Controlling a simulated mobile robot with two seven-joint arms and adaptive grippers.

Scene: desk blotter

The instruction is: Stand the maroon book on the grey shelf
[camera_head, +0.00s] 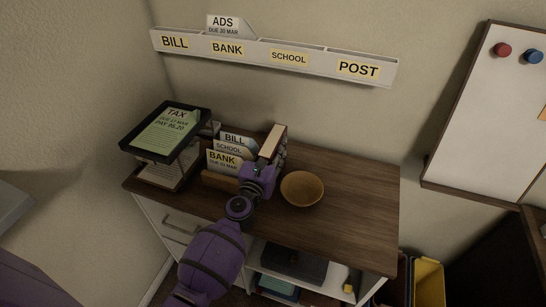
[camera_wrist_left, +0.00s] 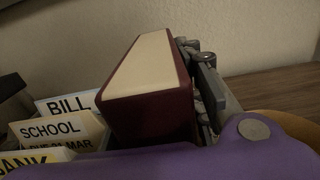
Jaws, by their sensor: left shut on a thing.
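The maroon book (camera_head: 270,143) is upright with its cream page edge facing up, at the back of the wooden desktop beside the letter sorter. In the left wrist view the book (camera_wrist_left: 150,85) fills the middle, its maroon cover around the cream pages. My left gripper (camera_head: 277,162) is shut on the book; its grey finger links (camera_wrist_left: 203,88) show along the book's right side. The book's lower part is hidden, so I cannot tell whether it touches the desk. A pale open shelf (camera_head: 338,274) shows below the desktop; I cannot tell if it is the grey shelf. My right gripper is out of view.
A letter sorter (camera_head: 222,183) with labelled cards stands left of the book. A stacked paper tray (camera_head: 130,150) is at the left. An orange-brown bowl (camera_head: 302,189) sits close to the right of my gripper. The desktop's right part is clear. A labelled wall rack (camera_head: 310,61) hangs above.

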